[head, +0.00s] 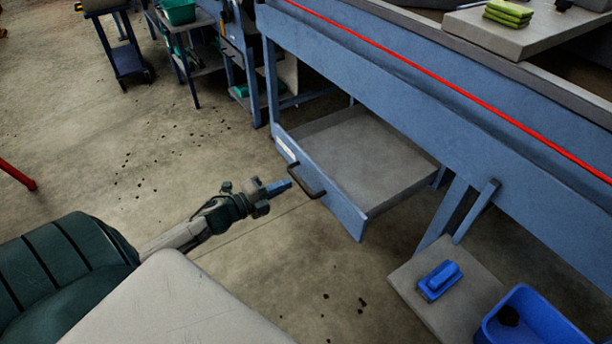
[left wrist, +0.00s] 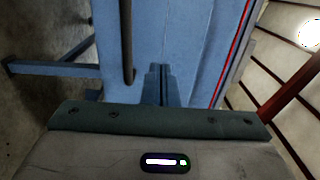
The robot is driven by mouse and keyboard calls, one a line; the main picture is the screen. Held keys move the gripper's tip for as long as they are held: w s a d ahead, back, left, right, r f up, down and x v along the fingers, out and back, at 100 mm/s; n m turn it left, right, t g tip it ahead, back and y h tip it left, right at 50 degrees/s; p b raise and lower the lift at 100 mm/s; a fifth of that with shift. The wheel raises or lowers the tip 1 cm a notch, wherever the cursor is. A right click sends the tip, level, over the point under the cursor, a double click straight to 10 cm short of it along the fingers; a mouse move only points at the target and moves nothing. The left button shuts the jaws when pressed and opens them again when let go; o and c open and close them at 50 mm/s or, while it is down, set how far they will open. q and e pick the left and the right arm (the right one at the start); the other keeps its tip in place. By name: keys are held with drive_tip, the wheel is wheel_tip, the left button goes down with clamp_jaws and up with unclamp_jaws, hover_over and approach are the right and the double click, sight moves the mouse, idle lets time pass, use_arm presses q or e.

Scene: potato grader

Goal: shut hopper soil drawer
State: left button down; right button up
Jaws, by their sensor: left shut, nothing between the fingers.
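The soil drawer (head: 370,160) stands pulled out from under the blue hopper frame (head: 400,100) in the head view. Its grey inside looks empty. A dark bar handle (head: 306,181) is on its blue front panel, and a dark bar also shows upright in the left wrist view (left wrist: 127,45). My left gripper (head: 285,187) is shut and empty, its fingertips pointing at the front panel close to the handle. I cannot tell whether they touch it. In the left wrist view the shut fingers (left wrist: 158,84) point at blue metal. My right gripper is out of view.
A low grey platform (head: 415,290) at the lower right bears a blue brush (head: 439,280) and a blue bin (head: 530,325). Carts with green crates (head: 178,12) stand at the back left. Dark clods lie on the floor, which is otherwise open before the drawer.

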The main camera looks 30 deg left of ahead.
sight(316, 170)
use_arm(q)
drive_tip(key=p+x, duration=0.2)
drive_tip(key=x, duration=0.4)
drive_tip(key=shift+w+d+r, duration=0.15)
drive_tip(key=shift+w, duration=0.25)
drive_tip(key=shift+w+d, duration=0.25)
drive_tip(key=shift+w, duration=0.2)
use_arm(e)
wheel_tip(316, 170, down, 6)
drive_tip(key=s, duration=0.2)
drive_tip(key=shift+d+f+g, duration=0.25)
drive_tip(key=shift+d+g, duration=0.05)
